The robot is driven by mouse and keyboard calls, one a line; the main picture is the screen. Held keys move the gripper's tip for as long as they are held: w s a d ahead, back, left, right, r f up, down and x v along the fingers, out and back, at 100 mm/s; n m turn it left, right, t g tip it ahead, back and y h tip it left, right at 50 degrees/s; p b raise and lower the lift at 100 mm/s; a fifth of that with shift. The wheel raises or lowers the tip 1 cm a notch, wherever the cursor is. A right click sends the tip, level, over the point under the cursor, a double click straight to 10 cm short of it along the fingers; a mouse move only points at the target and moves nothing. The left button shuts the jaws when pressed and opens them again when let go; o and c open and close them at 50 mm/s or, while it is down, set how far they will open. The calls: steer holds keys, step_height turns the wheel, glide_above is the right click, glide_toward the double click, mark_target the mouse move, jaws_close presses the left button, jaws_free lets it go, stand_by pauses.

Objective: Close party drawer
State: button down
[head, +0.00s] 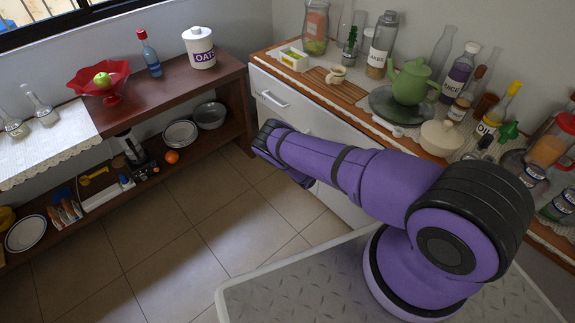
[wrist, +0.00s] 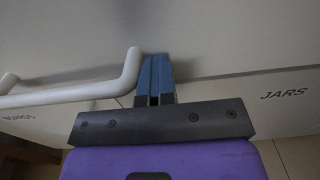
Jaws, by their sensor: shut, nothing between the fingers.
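The white cabinet front (head: 318,121) stands under the wooden counter, partly hidden by my arm. A drawer handle (head: 273,99) shows on its left part. No label reading "party" can be made out, so I cannot tell which front is the party drawer or whether it stands open. In the wrist view, my gripper (wrist: 157,60) is shut and empty, its blue fingers pointing at the white fronts. A pale bar handle (wrist: 90,91) is just left of the fingers. Whether the fingertips touch a front is unclear. In the head view, the fingertips are hidden.
A "JARS" label (wrist: 285,94) is at right in the wrist view. The counter (head: 340,98) holds a green teapot (head: 410,82), jars and bottles. A dark wooden shelf unit (head: 205,83) stands at left. The tiled floor (head: 170,215) between is clear.

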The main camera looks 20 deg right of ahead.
steer(key=shift+x, duration=1.3)
steer(key=v, duration=0.9)
